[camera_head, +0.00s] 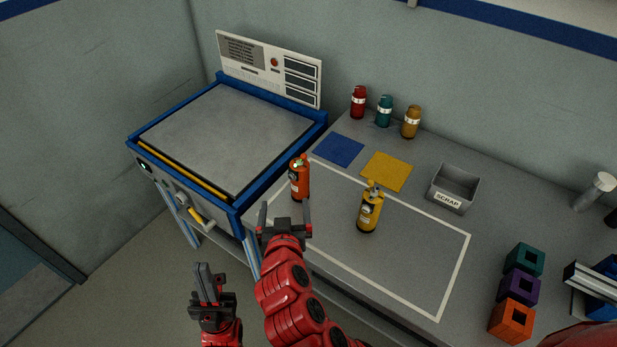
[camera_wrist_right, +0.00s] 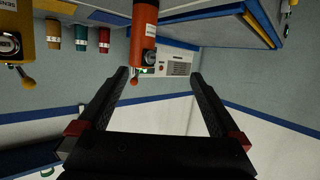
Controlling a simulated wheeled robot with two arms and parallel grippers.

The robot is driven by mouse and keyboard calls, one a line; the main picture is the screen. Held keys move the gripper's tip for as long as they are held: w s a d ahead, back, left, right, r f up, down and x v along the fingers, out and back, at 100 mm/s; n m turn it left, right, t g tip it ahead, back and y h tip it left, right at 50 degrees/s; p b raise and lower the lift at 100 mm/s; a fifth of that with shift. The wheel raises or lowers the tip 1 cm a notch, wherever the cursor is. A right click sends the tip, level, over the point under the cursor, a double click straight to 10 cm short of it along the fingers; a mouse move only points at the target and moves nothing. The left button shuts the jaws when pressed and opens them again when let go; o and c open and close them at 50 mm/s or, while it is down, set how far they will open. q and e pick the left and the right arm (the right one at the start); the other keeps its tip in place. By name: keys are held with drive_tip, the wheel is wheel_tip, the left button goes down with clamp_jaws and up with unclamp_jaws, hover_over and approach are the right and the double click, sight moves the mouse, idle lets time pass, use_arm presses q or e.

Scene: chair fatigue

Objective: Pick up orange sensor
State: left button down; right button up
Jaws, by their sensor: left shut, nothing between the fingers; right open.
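The orange sensor (camera_head: 299,179), an upright cylinder with a small green light on top, stands on the workbench beside the blue-framed machine. In the right wrist view, which looks upside down, the orange sensor (camera_wrist_right: 145,28) hangs in from the top, ahead of the fingertips. My right gripper (camera_head: 286,213) is open and empty, just short of the orange sensor, on its near side. Its two fingers (camera_wrist_right: 160,76) are spread in the wrist view. My left gripper (camera_head: 207,277) is shut and empty, low at the left, away from the bench.
A yellow sensor (camera_head: 370,209) stands right of the orange one, inside the white outline. Blue (camera_head: 339,150) and yellow (camera_head: 386,171) mats lie behind. A scrap bin (camera_head: 454,188) and coloured blocks (camera_head: 519,286) are further right. The machine (camera_head: 228,140) bounds the left side.

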drive_tip(key=s+d+m+h, duration=0.1)
drive_tip(key=g+b, duration=0.1)
drive_tip(key=b, duration=0.1)
approach(298, 185)
drive_tip(key=p+x, duration=0.1)
drive_tip(key=x, duration=0.7)
drive_tip(key=shift+s+a+p, duration=0.1)
drive_tip(key=shift+a+p, duration=0.05)
drive_tip(key=shift+p, duration=0.15)
drive_tip(key=shift+w+d+f+p, duration=0.2)
drive_tip(key=shift+w+f+p, duration=0.05)
drive_tip(key=shift+w+p, duration=0.25)
drive_tip(key=p+x, duration=0.1)
drive_tip(key=x, duration=0.2)
drive_tip(key=shift+w+d+f, duration=0.1)
drive_tip(key=shift+w+d, duration=0.05)
drive_tip(key=shift+d, duration=0.05)
drive_tip(key=shift+w+f, duration=0.15)
drive_tip(key=shift+w, duration=0.2)
